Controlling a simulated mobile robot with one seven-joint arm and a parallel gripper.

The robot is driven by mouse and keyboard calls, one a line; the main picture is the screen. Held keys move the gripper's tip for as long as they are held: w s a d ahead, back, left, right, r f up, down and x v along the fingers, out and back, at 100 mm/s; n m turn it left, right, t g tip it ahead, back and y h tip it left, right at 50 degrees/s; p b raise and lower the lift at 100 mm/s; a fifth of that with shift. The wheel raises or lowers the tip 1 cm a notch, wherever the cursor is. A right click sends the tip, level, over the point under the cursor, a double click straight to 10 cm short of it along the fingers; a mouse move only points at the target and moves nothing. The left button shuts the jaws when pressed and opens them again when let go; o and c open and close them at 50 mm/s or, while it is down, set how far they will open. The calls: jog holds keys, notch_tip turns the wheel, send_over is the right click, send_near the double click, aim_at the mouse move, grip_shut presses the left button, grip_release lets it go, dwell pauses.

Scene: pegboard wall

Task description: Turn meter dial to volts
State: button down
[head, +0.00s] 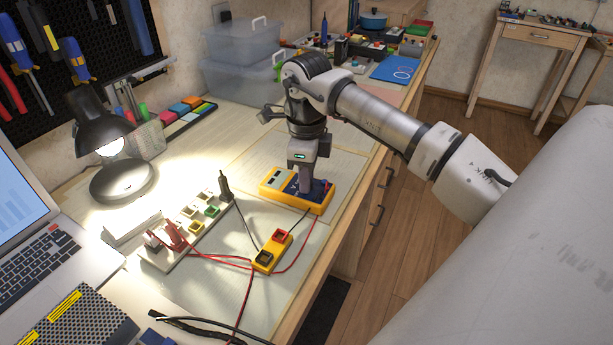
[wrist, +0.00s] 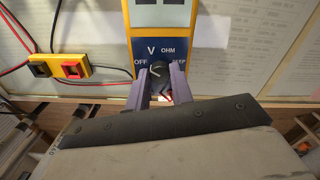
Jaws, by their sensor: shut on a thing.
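The yellow multimeter (head: 278,181) with a blue face lies on the bench below my gripper (head: 304,190). In the wrist view its blue panel (wrist: 178,48) shows the labels OFF, V, OHM and BEEP around a dark dial (wrist: 158,70). V is at the upper left of the dial and OFF at the left. My gripper (wrist: 159,82) has its two purple-grey fingers on either side of the dial, shut on it. A pale mark shows on the dial, but I cannot tell exactly which label it points at. The fingers hide the lower part of the panel.
A yellow block (head: 267,262) with red and black sockets sits in front of the meter, with red and black leads around it. A white strip of coloured terminals (head: 190,228), a lit lamp (head: 122,181) and a laptop (head: 40,235) are to the left. The bench edge is close on the right.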

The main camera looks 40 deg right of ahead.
jog(key=m+b, duration=0.1)
jog(key=m, duration=0.2)
jog(key=shift+m+b, duration=0.55)
jog(key=shift+m, duration=1.45)
jog(key=c, duration=1.2)
grip_release()
notch_tip(320, 180, up, 14)
jog(key=p, duration=0.9)
jog(key=shift+p, duration=0.3)
